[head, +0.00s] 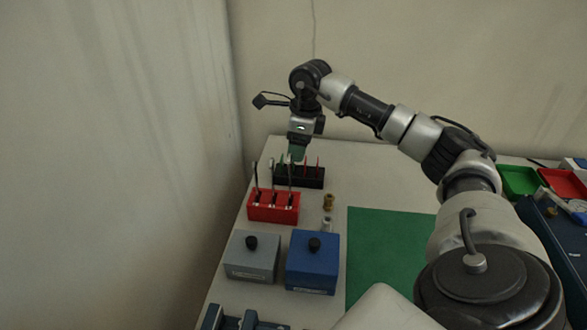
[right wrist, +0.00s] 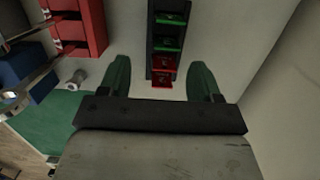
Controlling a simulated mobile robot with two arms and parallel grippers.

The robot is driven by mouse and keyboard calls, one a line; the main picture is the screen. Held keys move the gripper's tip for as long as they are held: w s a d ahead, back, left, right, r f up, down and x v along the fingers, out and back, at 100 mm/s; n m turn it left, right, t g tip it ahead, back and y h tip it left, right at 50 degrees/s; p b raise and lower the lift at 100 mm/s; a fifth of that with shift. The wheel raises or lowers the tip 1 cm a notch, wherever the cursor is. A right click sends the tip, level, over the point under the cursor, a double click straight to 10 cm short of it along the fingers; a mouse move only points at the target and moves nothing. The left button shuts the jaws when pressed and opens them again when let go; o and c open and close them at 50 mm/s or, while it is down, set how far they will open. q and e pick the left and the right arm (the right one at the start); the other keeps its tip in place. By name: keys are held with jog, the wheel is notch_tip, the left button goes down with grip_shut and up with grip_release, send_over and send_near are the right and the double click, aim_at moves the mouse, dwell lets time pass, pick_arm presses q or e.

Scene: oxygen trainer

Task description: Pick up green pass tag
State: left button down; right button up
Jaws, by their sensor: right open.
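Green pass tags stand in a black rack (head: 312,183) at the far end of the table. In the right wrist view the rack (right wrist: 151,50) holds two green tags (right wrist: 167,43) and, nearer the gripper, two red tags (right wrist: 163,63). My right gripper (head: 297,154) points down over the rack, open and empty. In the wrist view its green fingertips (right wrist: 160,80) lie on either side of the rack's red-tag end, with the green tags farther out beyond them. I cannot tell the exact height above the tags. My left gripper is not in view.
A red holder (head: 273,214) with upright dark pieces stands in front of the rack. Brass (head: 328,202) and silver (head: 326,224) fittings stand right of it. Grey (head: 251,268) and blue (head: 311,278) boxes are nearer. A green mat (head: 385,245) lies right; a wall rises left.

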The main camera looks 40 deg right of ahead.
aim_at(294, 168)
jog(key=f, duration=0.2)
jog(key=w+f, duration=0.1)
jog(key=f, duration=0.2)
jog(key=shift+w+f+p, duration=0.25)
jog(key=shift+f+p, duration=0.15)
jog(key=shift+c, duration=0.2)
jog(key=c, duration=1)
